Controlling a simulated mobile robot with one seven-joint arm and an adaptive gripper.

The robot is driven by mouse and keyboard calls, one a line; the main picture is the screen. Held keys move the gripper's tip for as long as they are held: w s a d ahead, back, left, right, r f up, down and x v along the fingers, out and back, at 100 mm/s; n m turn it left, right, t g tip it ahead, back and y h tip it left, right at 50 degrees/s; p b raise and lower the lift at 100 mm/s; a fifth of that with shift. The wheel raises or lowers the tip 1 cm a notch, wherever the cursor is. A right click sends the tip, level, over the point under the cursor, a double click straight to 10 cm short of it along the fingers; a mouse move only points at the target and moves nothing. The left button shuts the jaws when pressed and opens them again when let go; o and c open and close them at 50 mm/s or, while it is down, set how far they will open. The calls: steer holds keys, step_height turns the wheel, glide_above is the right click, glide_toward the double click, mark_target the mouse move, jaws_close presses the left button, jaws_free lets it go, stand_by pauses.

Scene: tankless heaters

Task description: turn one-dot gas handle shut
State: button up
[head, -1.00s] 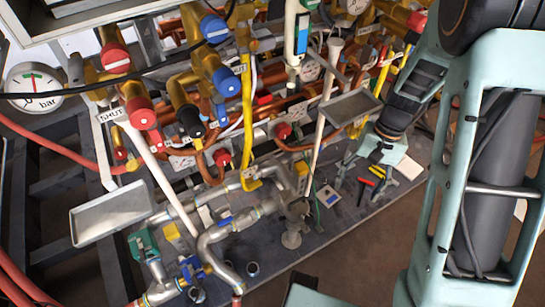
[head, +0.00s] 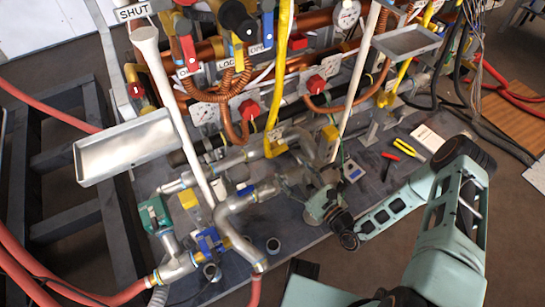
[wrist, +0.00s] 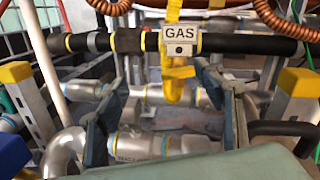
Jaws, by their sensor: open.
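A yellow gas handle (wrist: 178,72) hangs below a white GAS label on a black pipe in the wrist view. In the head view, a yellow pipe ends in a yellow bent fitting (head: 275,148) left of my gripper (head: 318,180). A second yellow fitting (head: 387,98) is farther right. No contact shows; the depth gap is unclear.
Silver pipes (wrist: 150,145) cross low behind the fingers. Yellow-capped posts (wrist: 298,83) stand on both sides. White slanted poles (head: 178,110) and grey trays (head: 125,147) rise around the pipework. Red-handled pliers (head: 389,156) lie on the bench.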

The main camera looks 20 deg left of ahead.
mark_target(281, 151)
steer(key=w+a+b, duration=0.1)
steer(key=w+a, duration=0.1)
steer(key=w+a+f+m+t+h+b, duration=0.1)
steer(key=w+a, duration=0.1)
steer(key=w, duration=0.1)
steer(key=w+a+f+m+t+b, duration=0.1)
steer(key=w+a, duration=0.2)
steer(key=shift+w+a+f, duration=0.1)
stand_by(0.3)
